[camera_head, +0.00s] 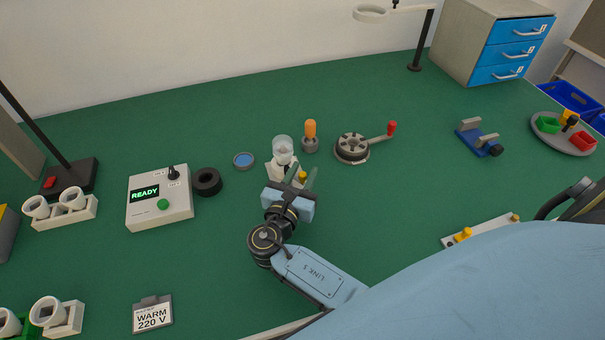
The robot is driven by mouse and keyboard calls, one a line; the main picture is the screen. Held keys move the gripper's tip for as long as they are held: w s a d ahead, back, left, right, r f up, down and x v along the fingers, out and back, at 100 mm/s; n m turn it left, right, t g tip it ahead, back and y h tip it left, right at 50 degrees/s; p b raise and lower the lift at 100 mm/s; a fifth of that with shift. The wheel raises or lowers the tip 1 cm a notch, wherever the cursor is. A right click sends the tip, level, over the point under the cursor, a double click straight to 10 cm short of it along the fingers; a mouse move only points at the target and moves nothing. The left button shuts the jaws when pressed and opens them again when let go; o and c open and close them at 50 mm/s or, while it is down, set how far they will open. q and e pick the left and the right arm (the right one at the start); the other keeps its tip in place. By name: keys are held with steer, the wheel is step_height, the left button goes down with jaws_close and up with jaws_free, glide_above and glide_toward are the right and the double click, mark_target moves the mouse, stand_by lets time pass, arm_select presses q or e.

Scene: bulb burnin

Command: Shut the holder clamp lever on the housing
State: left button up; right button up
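A small white holder (274,173) stands on the green bench near the middle. A pale round housing (283,157) with a clear top sits in it. A yellow lever knob (302,176) shows at the holder's right side, which looks like the clamp lever. My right gripper (303,176) reaches in from below, its fingers apart, one on each side of the knob. I cannot tell whether the fingers touch it. The gripper body hides the holder's lower part and the rest of the lever. My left gripper is not in view.
An orange-handled tool (310,131) and a round grey fixture (352,148) with a red-knobbed arm stand close right. A blue-topped disc (243,160), black ring (207,182) and READY box (159,198) are left.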

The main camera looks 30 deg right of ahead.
steer(key=shift+o, duration=0.3)
steer(key=shift+s+f, duration=0.1)
steer(key=shift+s+a, duration=0.2)
steer(key=shift+a, duration=0.1)
steer(key=v, duration=1.2)
steer(key=shift+s+a, duration=0.2)
